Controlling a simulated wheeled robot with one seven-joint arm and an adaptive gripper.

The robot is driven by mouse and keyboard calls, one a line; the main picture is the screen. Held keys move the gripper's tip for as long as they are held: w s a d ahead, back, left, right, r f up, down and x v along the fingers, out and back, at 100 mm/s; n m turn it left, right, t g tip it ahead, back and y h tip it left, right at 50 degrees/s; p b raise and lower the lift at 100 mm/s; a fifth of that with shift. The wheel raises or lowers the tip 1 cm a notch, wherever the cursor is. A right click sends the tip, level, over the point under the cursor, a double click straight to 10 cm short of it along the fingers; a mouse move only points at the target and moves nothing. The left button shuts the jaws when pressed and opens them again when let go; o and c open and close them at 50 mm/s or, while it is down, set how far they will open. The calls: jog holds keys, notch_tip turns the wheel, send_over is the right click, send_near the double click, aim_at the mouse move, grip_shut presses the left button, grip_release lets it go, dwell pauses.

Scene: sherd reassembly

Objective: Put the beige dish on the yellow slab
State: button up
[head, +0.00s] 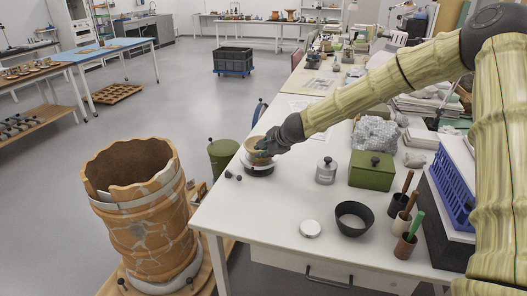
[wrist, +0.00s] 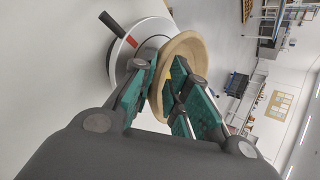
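The beige dish (head: 254,143) is a shallow round bowl above the far left corner of the white table. My gripper (head: 266,146) reaches it from the right in the head view. In the wrist view my gripper (wrist: 170,92) has its green-padded fingers on either side of the wall of the beige dish (wrist: 190,44), closed on it. A round wheel (wrist: 125,50) with a white disc and black handle lies right under the dish; whether they touch is unclear. A small yellow patch (wrist: 167,77) shows between the fingers; I cannot tell whether it is the yellow slab.
The white table (head: 265,215) also carries a grey lidded jar (head: 326,171), a green box (head: 371,171), a black ring-shaped bowl (head: 354,217), a white lid (head: 310,228) and tool cups. A large cracked clay vessel (head: 145,215) stands left of the table. The table's front left is clear.

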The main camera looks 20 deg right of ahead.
jog(key=shift+o, duration=0.5)
jog(key=shift+r, duration=0.15)
jog(key=p+v, duration=0.1)
jog(key=v, duration=1.1)
jog(key=shift+p, duration=0.35)
